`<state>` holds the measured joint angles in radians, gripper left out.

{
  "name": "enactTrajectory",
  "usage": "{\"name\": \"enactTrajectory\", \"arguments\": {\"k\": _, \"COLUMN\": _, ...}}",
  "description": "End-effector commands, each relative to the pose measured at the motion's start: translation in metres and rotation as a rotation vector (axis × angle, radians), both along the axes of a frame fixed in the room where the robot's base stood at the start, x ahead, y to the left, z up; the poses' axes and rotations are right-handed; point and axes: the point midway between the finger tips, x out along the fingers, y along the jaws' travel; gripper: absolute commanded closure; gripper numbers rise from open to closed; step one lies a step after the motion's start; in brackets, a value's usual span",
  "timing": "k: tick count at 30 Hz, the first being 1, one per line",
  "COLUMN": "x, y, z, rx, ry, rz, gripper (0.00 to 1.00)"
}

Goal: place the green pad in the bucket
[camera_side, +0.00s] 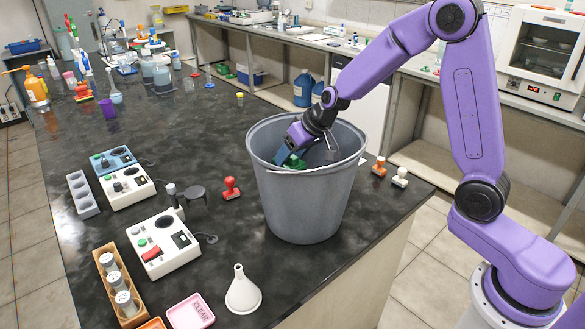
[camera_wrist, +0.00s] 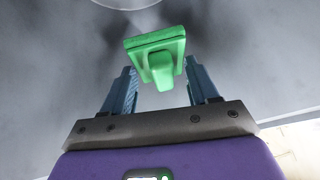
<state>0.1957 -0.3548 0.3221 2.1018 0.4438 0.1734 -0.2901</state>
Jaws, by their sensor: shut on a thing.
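The green pad (camera_wrist: 158,50) is a flat green block with a short grip on it. In the wrist view it sits between the two fingers of my gripper (camera_wrist: 162,88), which is shut on it. In the side view my gripper (camera_side: 290,156) reaches down inside the mouth of the grey bucket (camera_side: 305,208), and a bit of green shows at the fingers. The bucket stands upright on the dark bench. Its grey inside fills most of the wrist view. The bucket's floor is hidden in the side view.
A red stamp (camera_side: 231,188) stands left of the bucket; an orange stamp (camera_side: 379,167) and a white stamp (camera_side: 400,177) stand to its right. A white funnel (camera_side: 243,292), a pink tray (camera_side: 190,312) and a control box (camera_side: 163,244) lie at front left.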

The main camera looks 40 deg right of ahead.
Motion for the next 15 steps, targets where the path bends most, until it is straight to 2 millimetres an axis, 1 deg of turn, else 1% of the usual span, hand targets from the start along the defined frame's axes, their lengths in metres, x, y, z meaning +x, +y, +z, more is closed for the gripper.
{"name": "enactTrajectory", "arguments": {"k": 3, "x": 0.000, "y": 0.000, "z": -0.008, "rx": 0.000, "ry": 0.002, "rz": -0.001, "gripper": 0.70}}
{"name": "enactTrajectory", "arguments": {"k": 8, "x": -0.001, "y": 0.000, "z": -0.013, "rx": -0.001, "ry": 0.002, "rz": 0.000, "gripper": 0.70}}
{"name": "enactTrajectory", "arguments": {"k": 15, "x": 0.000, "y": -0.001, "z": -0.030, "rx": -0.001, "ry": 0.003, "rz": 0.000, "gripper": 0.70}}
